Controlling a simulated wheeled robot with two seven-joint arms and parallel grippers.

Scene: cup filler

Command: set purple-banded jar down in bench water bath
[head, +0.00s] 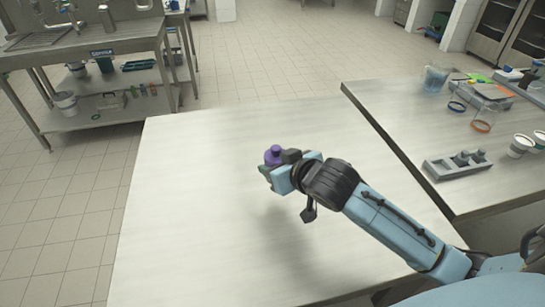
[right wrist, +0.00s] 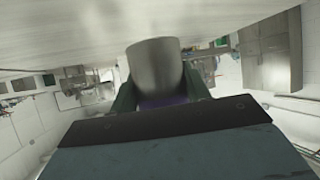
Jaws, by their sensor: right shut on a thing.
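I cannot make out a bench water bath for certain in either view. My left gripper is not in view.
The steel table (head: 190,200) under my right arm is otherwise clear. A second table at right holds a grey rack (head: 457,166), a beaker of bluish liquid (head: 435,78), an orange-rimmed glass (head: 482,120) and white cups (head: 520,146). A sink bench (head: 85,45) stands at far left.

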